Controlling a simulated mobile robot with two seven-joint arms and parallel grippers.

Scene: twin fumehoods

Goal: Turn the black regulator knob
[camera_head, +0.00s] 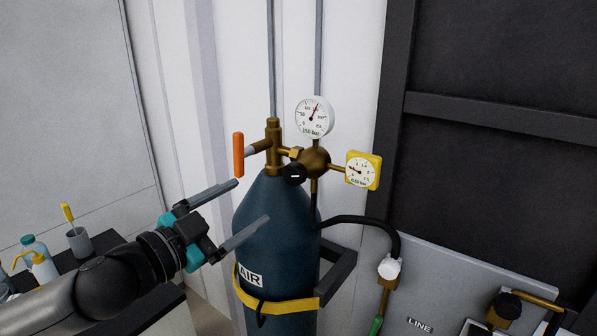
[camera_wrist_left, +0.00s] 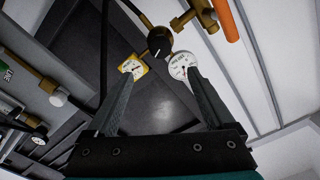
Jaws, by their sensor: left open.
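The black regulator knob (camera_head: 294,173) with a white mark sits on the brass regulator (camera_head: 316,162) at the top of the dark blue AIR cylinder (camera_head: 277,215). In the left wrist view the knob (camera_wrist_left: 159,43) shows at the top middle, beyond the fingers. My left gripper (camera_head: 252,204) is open and empty, in front of the cylinder's shoulder, below and left of the knob and apart from it. Its two fingers (camera_wrist_left: 162,95) stand spread in the left wrist view. My right gripper is not in view.
A round white gauge (camera_head: 314,117) stands above the knob and a yellow gauge (camera_head: 363,170) right of it. An orange valve handle (camera_head: 238,154) is to the left. A black hose (camera_head: 362,221) runs right. A yellow strap (camera_head: 285,306) rings the cylinder. Bottles (camera_head: 40,263) stand on the left bench.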

